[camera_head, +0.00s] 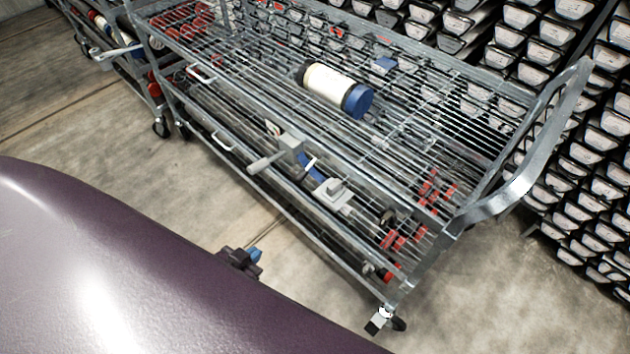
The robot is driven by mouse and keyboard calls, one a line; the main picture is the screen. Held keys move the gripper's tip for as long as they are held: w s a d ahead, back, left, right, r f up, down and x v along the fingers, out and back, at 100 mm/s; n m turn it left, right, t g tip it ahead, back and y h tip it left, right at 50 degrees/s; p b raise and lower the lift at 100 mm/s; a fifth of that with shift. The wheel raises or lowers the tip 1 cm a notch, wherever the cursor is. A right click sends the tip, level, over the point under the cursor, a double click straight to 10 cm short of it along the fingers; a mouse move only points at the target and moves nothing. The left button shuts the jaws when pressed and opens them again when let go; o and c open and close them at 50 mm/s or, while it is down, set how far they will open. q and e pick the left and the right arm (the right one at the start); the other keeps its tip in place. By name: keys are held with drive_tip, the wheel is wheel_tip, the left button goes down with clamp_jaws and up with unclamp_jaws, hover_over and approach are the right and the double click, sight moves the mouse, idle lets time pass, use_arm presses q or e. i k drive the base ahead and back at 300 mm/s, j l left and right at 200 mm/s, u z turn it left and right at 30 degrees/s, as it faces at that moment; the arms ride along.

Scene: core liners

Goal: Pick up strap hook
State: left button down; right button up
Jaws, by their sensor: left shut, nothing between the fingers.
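I cannot pick out the strap hook for certain. Two grey metal fittings sit at the near side of the wire cart: one with a bar-like handle (288,148), and a lighter one (333,192) lower right. A blue piece shows between them. My left gripper (254,255) is a small dark shape with a blue tip, beyond the edge of my large purple body part. It is shut and empty, well apart from the cart and fittings in the picture. Most of its arm is hidden. My right gripper is not in view.
The cart's wire top shelf holds a cream cylinder with a blue cap (327,85) and a small blue block (383,65). Red clips (432,188) are at its right end. Racks of core liners (540,52) stand behind. Concrete floor (480,310) is clear at the lower right.

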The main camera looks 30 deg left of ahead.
sight(333, 190)
drive_tip(key=j, duration=0.9)
drive_tip(key=k+j, duration=0.1)
drive_tip(key=j, duration=0.85)
